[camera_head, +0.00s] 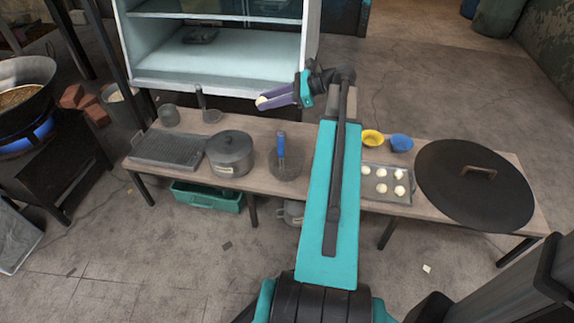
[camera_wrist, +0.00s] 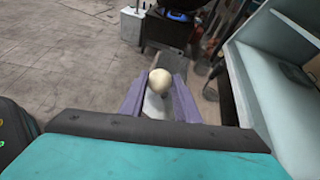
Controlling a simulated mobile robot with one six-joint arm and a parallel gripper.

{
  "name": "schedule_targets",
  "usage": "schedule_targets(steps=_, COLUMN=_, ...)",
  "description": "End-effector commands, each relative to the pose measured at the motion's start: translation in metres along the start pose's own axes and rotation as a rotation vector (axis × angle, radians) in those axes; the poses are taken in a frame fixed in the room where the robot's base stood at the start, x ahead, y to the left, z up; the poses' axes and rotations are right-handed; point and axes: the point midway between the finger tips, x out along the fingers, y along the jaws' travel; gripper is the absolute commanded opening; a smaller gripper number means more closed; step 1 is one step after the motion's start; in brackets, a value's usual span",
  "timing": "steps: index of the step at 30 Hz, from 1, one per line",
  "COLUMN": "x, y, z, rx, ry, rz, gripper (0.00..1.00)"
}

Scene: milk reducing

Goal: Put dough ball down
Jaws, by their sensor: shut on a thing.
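My gripper (camera_head: 279,97) is raised above the back of the low table, in front of the white cabinet. Its two purple fingers point left and are shut on a pale dough ball (camera_head: 262,101). In the wrist view the dough ball (camera_wrist: 159,82) sits between the fingertips of my gripper (camera_wrist: 159,92). Several other pale dough balls (camera_head: 381,188) lie on a grey tray (camera_head: 371,197) on the table, right of my arm. My arm hides the left part of that area.
The table (camera_head: 256,192) holds a dark grate tray (camera_head: 160,149), a lidded pot (camera_head: 230,155), a dark pan (camera_head: 290,166) with a blue handle, yellow (camera_head: 373,137) and blue (camera_head: 402,143) bowls, and a large round lid (camera_head: 460,200). A white cabinet (camera_head: 225,62) stands behind. A wok (camera_head: 22,92) sits over flame at left.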

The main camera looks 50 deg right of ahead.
Motion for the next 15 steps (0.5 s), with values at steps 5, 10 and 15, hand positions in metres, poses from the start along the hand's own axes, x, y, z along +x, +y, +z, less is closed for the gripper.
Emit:
schedule_targets(steps=5, x=-0.047, y=-0.013, z=-0.01, rx=0.012, ry=-0.002, rz=-0.026, gripper=0.18)
schedule_targets(steps=10, x=-0.067, y=-0.015, z=-0.017, rx=0.015, ry=-0.003, rz=-0.037, gripper=0.18)
schedule_targets(steps=15, x=-0.07, y=-0.015, z=-0.018, rx=0.015, ry=-0.004, rz=-0.038, gripper=0.18)
